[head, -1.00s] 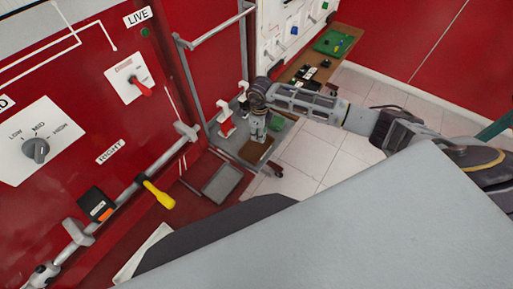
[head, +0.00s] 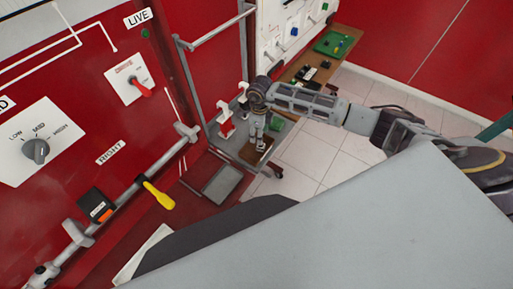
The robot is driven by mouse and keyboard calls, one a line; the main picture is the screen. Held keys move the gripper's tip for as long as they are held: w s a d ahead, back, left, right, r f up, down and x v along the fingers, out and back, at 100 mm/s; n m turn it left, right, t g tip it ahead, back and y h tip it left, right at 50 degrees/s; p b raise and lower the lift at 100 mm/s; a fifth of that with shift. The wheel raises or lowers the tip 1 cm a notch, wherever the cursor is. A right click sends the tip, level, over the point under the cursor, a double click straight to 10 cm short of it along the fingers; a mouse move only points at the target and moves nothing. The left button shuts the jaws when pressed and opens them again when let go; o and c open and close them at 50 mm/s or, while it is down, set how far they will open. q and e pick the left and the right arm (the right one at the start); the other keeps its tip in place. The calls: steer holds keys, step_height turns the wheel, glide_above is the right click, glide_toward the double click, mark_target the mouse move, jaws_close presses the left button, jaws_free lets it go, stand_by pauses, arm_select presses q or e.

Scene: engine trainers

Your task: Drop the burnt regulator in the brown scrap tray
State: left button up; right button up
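My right gripper (head: 258,142) points down over the brown tray (head: 247,154), which lies on the grey lower shelf of a cart. The fingertips overlap the tray in the head view, and I cannot tell whether they touch it. The fingers are too small to tell their opening. A small dark patch shows at the fingertips. I cannot make out the burnt regulator for certain. My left gripper is out of view.
A dark grey tray (head: 222,184) lies nearer on a red surface. A red and white part (head: 226,122) stands left of my gripper. A green piece (head: 277,123) lies behind it. Tiled floor is clear at right.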

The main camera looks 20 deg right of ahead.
step_height(320, 180, up, 11)
steer(key=shift+r, duration=0.15)
stand_by(0.4)
steer(key=shift+s, duration=0.1)
stand_by(0.9)
